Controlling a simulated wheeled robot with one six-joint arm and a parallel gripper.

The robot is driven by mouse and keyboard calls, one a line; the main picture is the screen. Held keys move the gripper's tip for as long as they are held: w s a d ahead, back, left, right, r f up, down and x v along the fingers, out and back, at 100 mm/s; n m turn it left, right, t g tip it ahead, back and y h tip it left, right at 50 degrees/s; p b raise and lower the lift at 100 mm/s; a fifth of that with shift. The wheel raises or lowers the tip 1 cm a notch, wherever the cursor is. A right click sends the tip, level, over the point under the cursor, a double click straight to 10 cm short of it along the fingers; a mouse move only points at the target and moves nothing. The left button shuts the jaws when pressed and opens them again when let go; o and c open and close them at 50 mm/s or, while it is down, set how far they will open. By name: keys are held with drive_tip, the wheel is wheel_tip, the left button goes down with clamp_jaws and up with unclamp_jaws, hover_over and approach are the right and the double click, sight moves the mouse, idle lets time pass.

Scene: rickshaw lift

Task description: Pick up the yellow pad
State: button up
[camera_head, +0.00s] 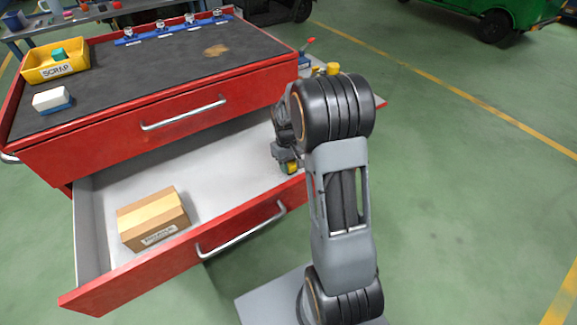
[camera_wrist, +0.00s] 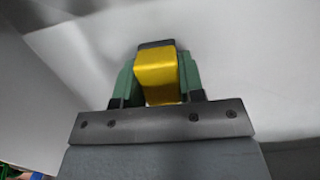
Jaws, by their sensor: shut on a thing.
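The yellow pad (camera_wrist: 157,76) sits between the two green fingers of my gripper (camera_wrist: 158,88) in the wrist view. The fingers press on its left and right sides, and a dark grey part shows at its far end. In the head view my gripper (camera_head: 287,160) points down into the open lower drawer (camera_head: 225,150) at its right end. A little of the yellow pad (camera_head: 292,168) shows at the fingertips there. I cannot tell whether the pad touches the drawer floor. My arm hides part of the drawer's right side.
A cardboard box (camera_head: 153,219) stands in the drawer's left part. On the red cabinet's dark top (camera_head: 150,75) are a yellow scrap bin (camera_head: 55,62), a white and blue block (camera_head: 52,99) and a blue rail (camera_head: 172,30). The drawer's middle is clear.

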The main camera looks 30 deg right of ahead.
drive_tip(key=shift+c, duration=1.2)
drive_tip(key=shift+r, duration=0.1)
drive_tip(key=shift+r, duration=0.6)
drive_tip(key=s+a+r+p, duration=0.4)
drive_tip(key=s+a+r, duration=0.4)
drive_tip(key=a+r, duration=0.3)
drive_tip(key=shift+s+a+r+p, duration=0.15)
drive_tip(key=shift+s+r+p, duration=0.1)
drive_tip(key=shift+r+p, duration=0.1)
